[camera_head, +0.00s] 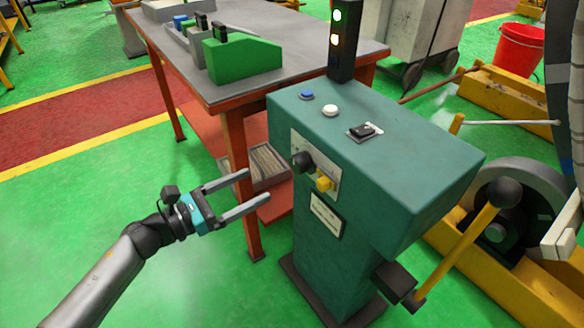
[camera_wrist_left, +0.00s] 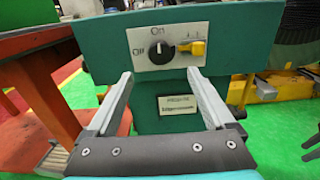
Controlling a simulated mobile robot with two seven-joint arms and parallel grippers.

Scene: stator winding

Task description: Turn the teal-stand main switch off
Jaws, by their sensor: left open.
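The teal stand (camera_head: 350,235) stands right of centre in the head view. On its front plate is a round black main switch knob (camera_head: 302,161). In the left wrist view the knob (camera_wrist_left: 159,52) sits below the word On and right of the word Off; its light mark seems to point up at On. A yellow lever (camera_head: 324,184) is right of the knob. My left gripper (camera_head: 257,187) is open and empty, in front of and left of the stand, apart from the knob. In the wrist view its fingers (camera_wrist_left: 160,76) lie below and either side of the knob.
A signal tower (camera_head: 341,60) on the stand shows lit lamps. The stand's top has a blue button (camera_head: 306,95), a white button (camera_head: 330,110) and a black rocker (camera_head: 365,131). A red-legged table (camera_head: 150,32) stands behind left. A yellow-handled lever (camera_head: 460,250) is at right.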

